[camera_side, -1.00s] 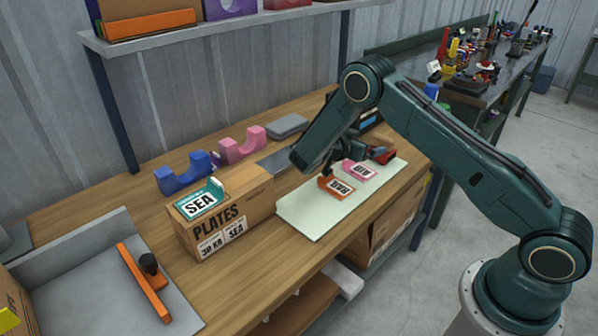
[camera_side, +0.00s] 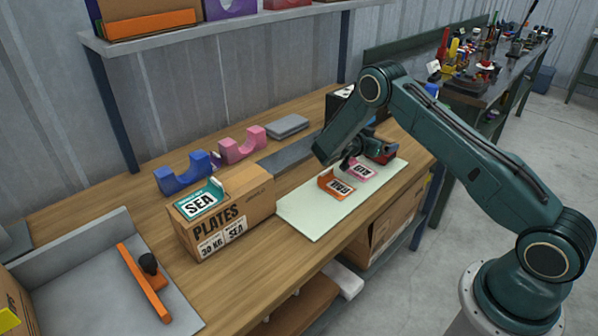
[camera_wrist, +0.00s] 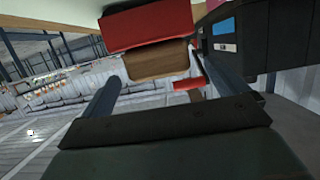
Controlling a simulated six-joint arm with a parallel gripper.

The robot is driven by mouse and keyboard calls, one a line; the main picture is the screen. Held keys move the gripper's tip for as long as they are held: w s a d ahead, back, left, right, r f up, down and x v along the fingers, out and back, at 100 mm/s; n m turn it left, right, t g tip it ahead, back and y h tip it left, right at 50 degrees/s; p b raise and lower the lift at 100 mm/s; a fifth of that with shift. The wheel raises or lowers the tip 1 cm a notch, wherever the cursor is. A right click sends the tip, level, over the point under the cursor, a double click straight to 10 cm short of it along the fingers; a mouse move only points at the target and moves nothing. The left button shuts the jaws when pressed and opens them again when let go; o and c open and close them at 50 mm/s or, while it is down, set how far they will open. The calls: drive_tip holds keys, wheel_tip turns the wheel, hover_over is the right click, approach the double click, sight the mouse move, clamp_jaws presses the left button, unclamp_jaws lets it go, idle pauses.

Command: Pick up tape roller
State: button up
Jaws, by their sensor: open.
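The tape roller (camera_side: 383,156), red and dark, lies at the far right end of the pale mat (camera_side: 315,218) on the bench. In the wrist view it shows as a red body (camera_wrist: 150,25) with a brown roll below, ahead of my fingers. My gripper (camera_side: 350,160) is just left of the tape roller in the side view, low over the mat. In the wrist view my gripper (camera_wrist: 170,88) has its two dark fingers spread apart with nothing held between them. The fingertips are partly hidden by my arm in the side view.
Blue (camera_side: 182,178) and pink (camera_side: 243,146) cradles sit at the back. A black box (camera_side: 342,101) stands behind.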

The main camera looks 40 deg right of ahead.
sight(385, 138)
drive_tip(key=shift+d, duration=0.1)
drive_tip(key=shift+x, duration=2.55)
drive_tip(key=shift+s, duration=0.1)
drive_tip(key=c, duration=1.2)
drive_tip(key=shift+r, duration=0.2)
wheel_tip(385, 138, up, 20)
drive_tip(key=shift+f, duration=0.1)
